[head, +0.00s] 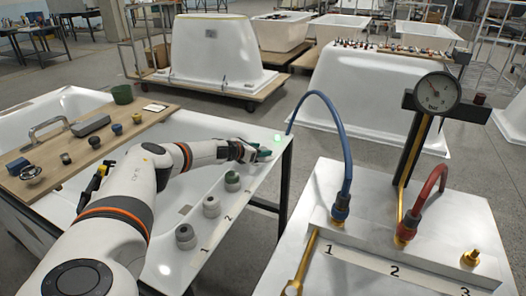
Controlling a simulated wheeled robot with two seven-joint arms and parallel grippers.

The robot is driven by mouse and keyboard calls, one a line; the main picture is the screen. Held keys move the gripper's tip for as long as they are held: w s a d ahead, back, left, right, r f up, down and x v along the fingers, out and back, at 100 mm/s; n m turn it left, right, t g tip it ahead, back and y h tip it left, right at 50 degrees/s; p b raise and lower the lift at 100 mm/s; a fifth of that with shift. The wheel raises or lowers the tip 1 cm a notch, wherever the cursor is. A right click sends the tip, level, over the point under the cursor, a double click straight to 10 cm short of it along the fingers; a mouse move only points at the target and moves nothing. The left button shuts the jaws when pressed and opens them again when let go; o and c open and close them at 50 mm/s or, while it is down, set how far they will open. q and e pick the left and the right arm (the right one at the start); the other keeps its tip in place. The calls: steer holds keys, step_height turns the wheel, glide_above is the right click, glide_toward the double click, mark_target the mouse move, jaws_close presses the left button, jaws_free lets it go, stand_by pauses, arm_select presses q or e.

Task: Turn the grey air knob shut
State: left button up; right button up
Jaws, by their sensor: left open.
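Two grey knobs stand on the white tub rim, a nearer one (185,237) beside the label 1 and a farther one (211,207) beside the label 2. I cannot tell which is the air knob, nor how far either is turned. My left gripper (256,153) is open beyond this row, near the rim's far right corner, apart from both grey knobs. My right gripper is not in view.
At right, a white bench (320,190) carries a blue hose (338,125), a red hose (432,185) and a gauge (437,92). A gap separates tub and bench.

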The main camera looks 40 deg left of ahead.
arm_select(q)
steer(key=shift+x, duration=0.8)
steer(key=shift+r, duration=0.1)
steer(key=shift+c, duration=0.3)
steer(key=c, duration=0.9)
